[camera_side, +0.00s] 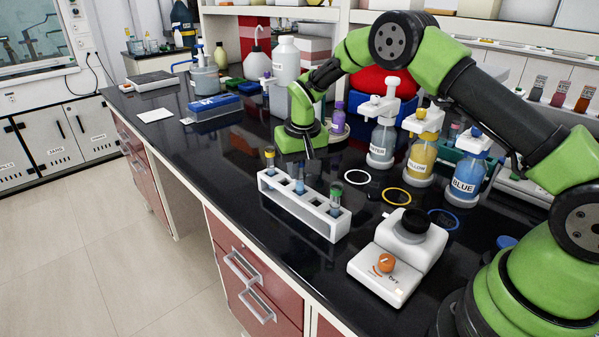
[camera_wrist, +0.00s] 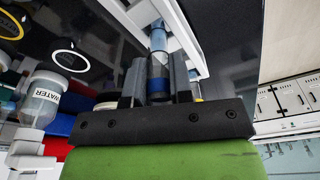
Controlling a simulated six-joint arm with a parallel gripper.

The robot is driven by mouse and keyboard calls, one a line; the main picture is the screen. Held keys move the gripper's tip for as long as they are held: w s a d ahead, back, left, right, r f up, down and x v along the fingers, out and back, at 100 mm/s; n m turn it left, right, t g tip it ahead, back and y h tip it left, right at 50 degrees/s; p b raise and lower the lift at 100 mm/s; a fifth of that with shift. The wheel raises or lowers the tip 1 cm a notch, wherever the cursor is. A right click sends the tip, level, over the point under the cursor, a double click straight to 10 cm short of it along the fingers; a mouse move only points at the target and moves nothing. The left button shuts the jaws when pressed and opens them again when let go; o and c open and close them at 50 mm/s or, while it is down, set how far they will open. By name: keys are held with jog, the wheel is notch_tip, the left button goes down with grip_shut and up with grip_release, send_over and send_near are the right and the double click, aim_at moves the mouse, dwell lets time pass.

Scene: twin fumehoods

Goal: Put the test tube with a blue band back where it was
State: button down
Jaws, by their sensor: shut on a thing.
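The test tube with a blue band (camera_wrist: 158,85) is between the two fingers of my gripper (camera_wrist: 157,76) in the wrist view, and the fingers are shut on it. In the side view my gripper (camera_side: 307,153) points down over the white rack (camera_side: 318,222). The tube's lower part (camera_side: 300,186) shows at the rack's middle, below the fingers; its top is hidden by the gripper. I cannot tell how deep it sits in the rack. The rack also shows in the wrist view (camera_wrist: 186,38), at the tube's far end.
A yellow-banded tube (camera_side: 270,158) and a green-banded tube (camera_side: 336,196) stand in the rack on either side. A white stirrer-like device (camera_side: 380,272) is in front to the right. Bottles of water (camera_side: 382,145), yellow (camera_side: 423,155) and blue (camera_side: 467,178) stand behind, near coloured rings (camera_side: 397,197).

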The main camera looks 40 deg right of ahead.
jog(key=shift+f, duration=0.7)
jog(key=shift+f, duration=0.15)
jog(key=c, duration=1)
grip_release()
